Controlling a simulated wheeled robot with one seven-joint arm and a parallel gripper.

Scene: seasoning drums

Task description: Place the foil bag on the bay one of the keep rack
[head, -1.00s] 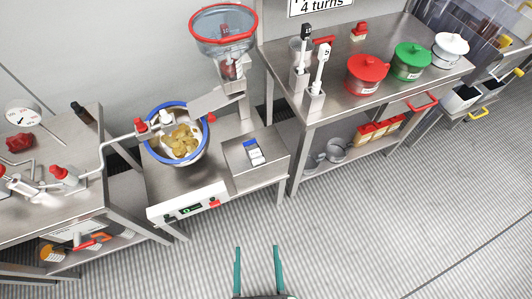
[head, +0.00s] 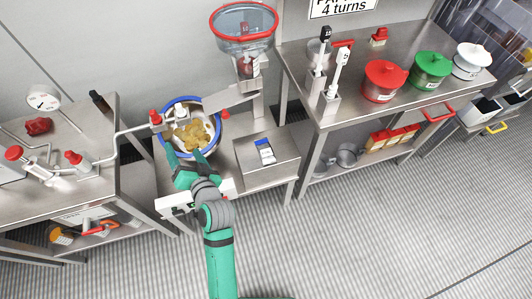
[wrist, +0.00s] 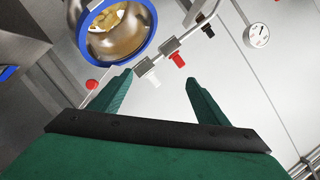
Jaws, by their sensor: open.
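I cannot make out a foil bag for certain in either view. A small white pack with a blue end (head: 265,151) lies on the steel plate right of the drum; I cannot tell whether it is the bag. No rack with marked bays can be told for certain. My gripper (head: 190,156) is open and empty at the near side of the blue-rimmed drum (head: 164,114), which holds yellowish pieces (head: 190,133). In the wrist view my spread fingers (wrist: 158,82) have nothing between them, and the drum's blue rim (wrist: 146,45) shows beyond.
A steel pipe with red knobs (head: 74,158) runs left of the drum. A red-rimmed hopper (head: 244,35) stands above its chute. Red (head: 383,82), green (head: 431,70) and white (head: 470,62) lidded pots stand on the right table. The striped floor (head: 380,230) is clear in front.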

